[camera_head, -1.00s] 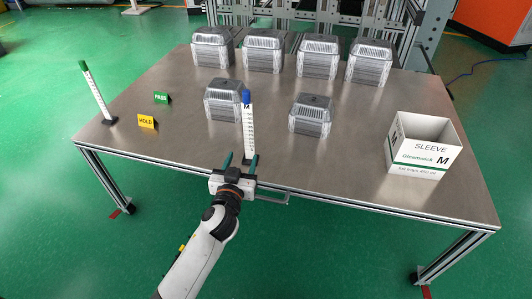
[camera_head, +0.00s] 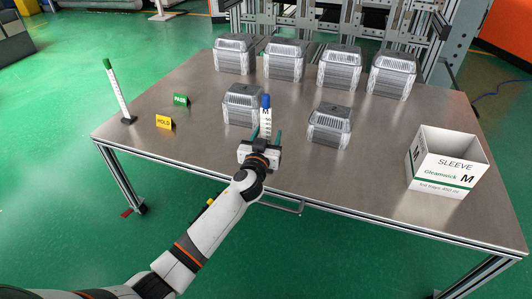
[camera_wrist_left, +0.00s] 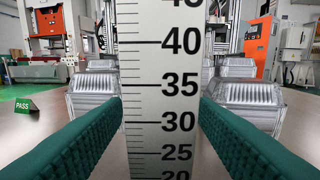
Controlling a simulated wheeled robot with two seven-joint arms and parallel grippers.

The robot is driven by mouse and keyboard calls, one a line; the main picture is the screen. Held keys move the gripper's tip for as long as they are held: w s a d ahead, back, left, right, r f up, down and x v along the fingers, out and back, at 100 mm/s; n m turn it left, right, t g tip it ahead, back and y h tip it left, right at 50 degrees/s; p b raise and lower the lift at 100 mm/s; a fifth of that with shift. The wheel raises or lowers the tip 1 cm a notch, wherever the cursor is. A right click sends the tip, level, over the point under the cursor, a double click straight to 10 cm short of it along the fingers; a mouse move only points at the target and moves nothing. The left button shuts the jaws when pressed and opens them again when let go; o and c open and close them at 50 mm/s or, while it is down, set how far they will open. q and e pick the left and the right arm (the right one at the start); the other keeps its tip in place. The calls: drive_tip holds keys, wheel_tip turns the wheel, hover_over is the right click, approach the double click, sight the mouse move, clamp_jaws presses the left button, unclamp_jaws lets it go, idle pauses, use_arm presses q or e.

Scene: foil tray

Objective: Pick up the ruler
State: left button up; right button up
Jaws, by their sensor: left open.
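A white upright ruler with a blue top marked M (camera_head: 265,118) stands on the table near its front edge. In the left wrist view the ruler (camera_wrist_left: 161,60) fills the middle, with black marks and numbers such as 40, 35 and 30. My left gripper (camera_head: 264,138) is open at the ruler. Its green fingers (camera_wrist_left: 161,110) lie one on each side of the ruler; I cannot tell whether they touch it. The ruler's lower part is hidden behind the gripper in the head view. A second upright ruler with a green top (camera_head: 117,90) stands at the table's left. My right gripper is not in view.
A clear foil-tray stack (camera_head: 241,105) stands just behind the ruler, and another (camera_head: 330,125) to its right. Several more stand along the back. A white SLEEVE box (camera_head: 440,183) is at right. PASS (camera_head: 181,100) and HOLD (camera_head: 165,122) signs stand left on the metal table (camera_head: 350,180).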

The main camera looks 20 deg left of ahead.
use_arm(q)
drive_tip(key=shift+w, duration=0.4)
drive_tip(key=shift+c, duration=0.4)
clamp_jaws()
drive_tip(key=shift+r, duration=0.1)
